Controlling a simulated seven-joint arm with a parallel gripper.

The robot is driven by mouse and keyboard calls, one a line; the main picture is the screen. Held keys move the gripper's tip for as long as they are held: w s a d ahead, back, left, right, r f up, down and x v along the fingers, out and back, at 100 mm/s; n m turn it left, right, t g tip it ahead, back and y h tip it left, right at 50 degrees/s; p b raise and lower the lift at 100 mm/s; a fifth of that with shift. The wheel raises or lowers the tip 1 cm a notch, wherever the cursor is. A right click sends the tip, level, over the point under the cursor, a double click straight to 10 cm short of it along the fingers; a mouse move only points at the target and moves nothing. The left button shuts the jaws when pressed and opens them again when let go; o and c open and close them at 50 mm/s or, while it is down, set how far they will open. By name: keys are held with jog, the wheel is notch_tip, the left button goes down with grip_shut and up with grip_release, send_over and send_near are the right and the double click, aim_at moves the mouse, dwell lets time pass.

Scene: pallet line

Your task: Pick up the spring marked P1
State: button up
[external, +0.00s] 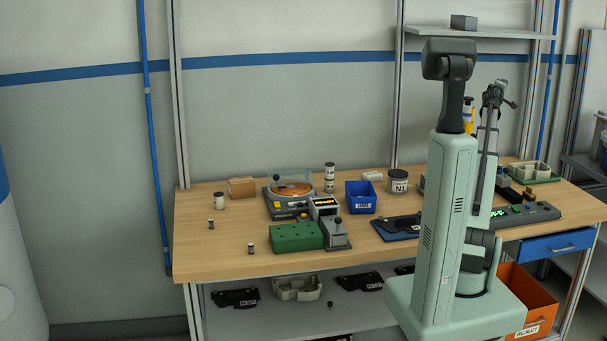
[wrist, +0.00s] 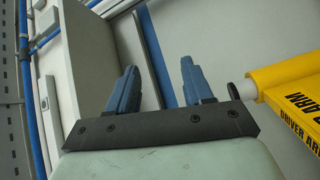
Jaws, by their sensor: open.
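I cannot read a P1 mark anywhere. Two small dark pieces with pale bands stand at the left of the wooden bench in the external view: one farther back (external: 211,224) and one nearer the front edge (external: 251,248). They are too small to tell whether either is the spring. My gripper (wrist: 158,66) shows in the wrist view with its two blue fingers wide apart and nothing between them. It faces the wall, away from the bench top. In the external view I cannot make out its fingers clearly.
A yellow driver arm (wrist: 290,85) is close to the gripper's right. The bench's left front is mostly free.

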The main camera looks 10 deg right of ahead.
jog(key=w+a+f+n+y, duration=0.25)
jog(key=w+a, duration=0.35)
jog(key=a, duration=0.5)
jog(key=w+a+f+n+y, duration=0.15)
jog(key=w+a+n, duration=0.35)
jog(key=a, duration=0.7)
jog(key=w+a+f+n+y, duration=0.2)
jog(key=w+a, duration=0.4)
jog(key=a, duration=0.5)
jog(key=w+a+f+n+g+y, duration=0.1)
jog(key=w+a+f+g+y, duration=0.3)
jog(key=a, duration=1.3)
jog(key=a+f+n+t+y, duration=0.15)
jog(key=a+f, duration=0.35)
jog(key=a, duration=1.3)
jog(key=s+a+f+g+y, duration=0.1)
jog(key=s+a+f+g, duration=0.15)
jog(key=a, duration=0.65)
jog(key=s+a+f+g+y, duration=0.1)
jog(key=s+a+f, duration=0.15)
jog(key=a, duration=0.65)
jog(key=n+g, duration=0.4)
jog(key=g, duration=0.3)
send_over(211, 220)
notch_tip(211, 220, down, 7)
notch_tip(211, 220, down, 14)
jog(key=shift+r, duration=0.15)
grip_shut()
